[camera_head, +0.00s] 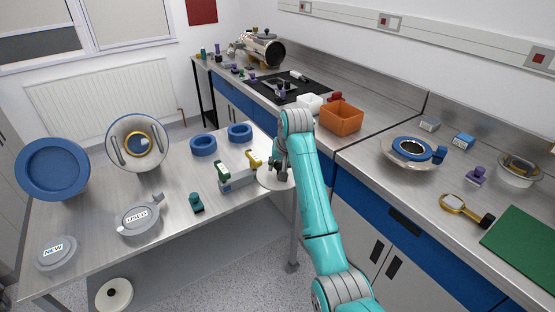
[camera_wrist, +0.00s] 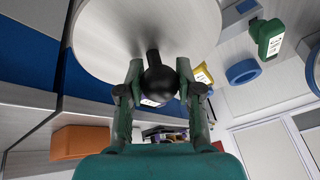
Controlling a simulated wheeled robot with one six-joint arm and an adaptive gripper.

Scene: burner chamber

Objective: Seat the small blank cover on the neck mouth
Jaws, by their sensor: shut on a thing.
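My gripper (camera_wrist: 157,85) is shut on the black ball knob (camera_wrist: 159,79) of a flat grey disc (camera_wrist: 120,30), which looks like the blank cover. In the head view my gripper (camera_head: 279,168) holds the disc (camera_head: 268,182) by the right end of the steel table; whether it touches the table I cannot tell. I cannot tell for sure which opening is the neck mouth. A metal vessel (camera_head: 256,47) with a dark round opening (camera_head: 277,54) lies on the far counter.
An orange bin (camera_head: 341,116) and a white bin (camera_head: 309,104) stand on the counter behind my arm.

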